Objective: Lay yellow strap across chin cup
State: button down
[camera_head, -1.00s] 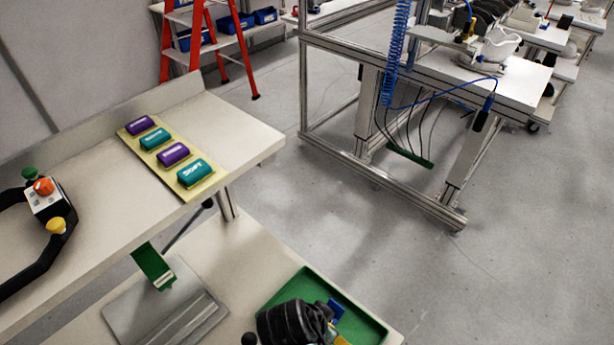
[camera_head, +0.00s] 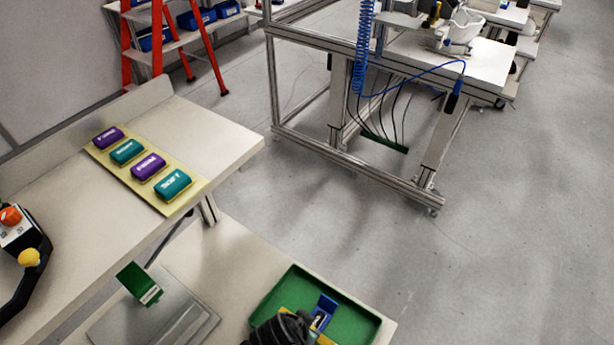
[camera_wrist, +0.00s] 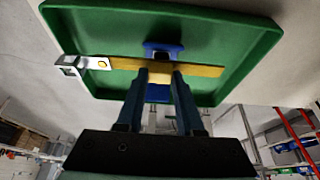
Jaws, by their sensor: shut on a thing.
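My gripper (camera_wrist: 159,76) is shut on the yellow strap (camera_wrist: 207,70), gripping it near its middle. The strap runs left to right in the wrist view, with a pale metal buckle (camera_wrist: 83,64) at its left end. A blue piece (camera_wrist: 163,48), seemingly the chin cup, shows above and below the strap between the fingers. The strap passes in front of it; I cannot tell whether they touch. The green tray (camera_wrist: 235,50) lies behind both. In the head view, the blue piece (camera_head: 325,304) sits in the tray (camera_head: 280,297), partly hidden by my dark wrist.
The tray stands on a lower pale bench (camera_head: 225,255). A metal plate (camera_head: 180,318) with a green block (camera_head: 138,284) is to its left. The upper bench holds a board (camera_head: 180,204) with purple and teal blocks. Floor at right is clear.

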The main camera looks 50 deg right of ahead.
jog(key=shift+f, duration=0.2)
jog(key=shift+f+b, duration=0.35)
jog(key=shift+b, duration=0.05)
jog(key=c, duration=0.5)
grip_release()
jog(key=shift+c, duration=0.2)
jog(key=shift+r+p, duration=0.3)
jog(key=v, duration=1.2)
jog(key=shift+r, duration=0.3)
